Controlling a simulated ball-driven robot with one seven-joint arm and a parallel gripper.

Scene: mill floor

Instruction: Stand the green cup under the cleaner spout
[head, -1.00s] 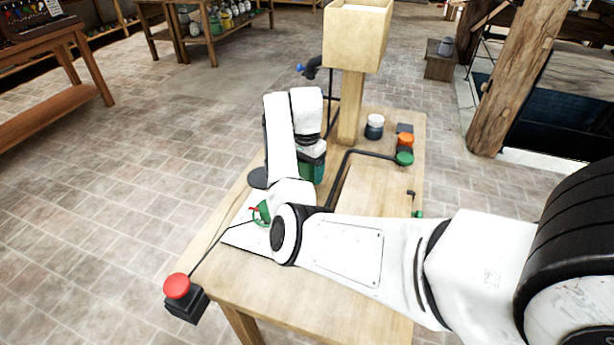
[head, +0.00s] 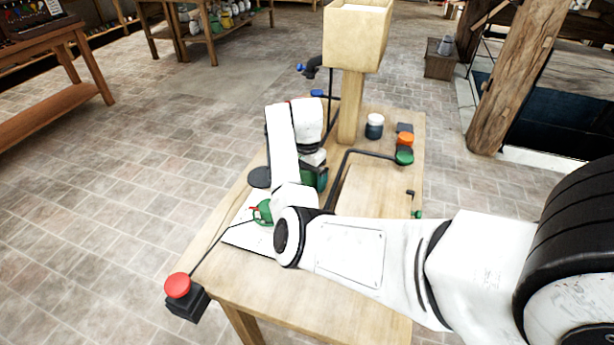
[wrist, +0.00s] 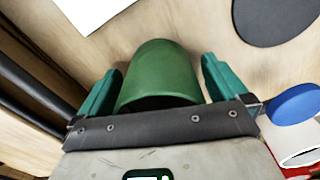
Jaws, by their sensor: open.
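The green cup (wrist: 160,78) shows in the wrist view, between the two teal fingers of my gripper (wrist: 158,70). The fingers are open, one on each side of it, with a narrow gap at the right; contact on the left is hard to tell. The cup's near rim shows by the palm. In the head view my gripper (head: 314,178) is low over the table, and my arm hides most of the cup. A dark pipe spout (head: 312,68) with a blue tip sticks out behind; I cannot tell whether it is the cleaner spout.
A grey disc (head: 259,177) and a white sheet (head: 246,236) lie on the table's left side. A blue-topped object (wrist: 295,103) stands close to the right finger. A dark jar (head: 374,127) and orange and green knobs (head: 405,139) are at right. A red button (head: 177,286) is front left.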

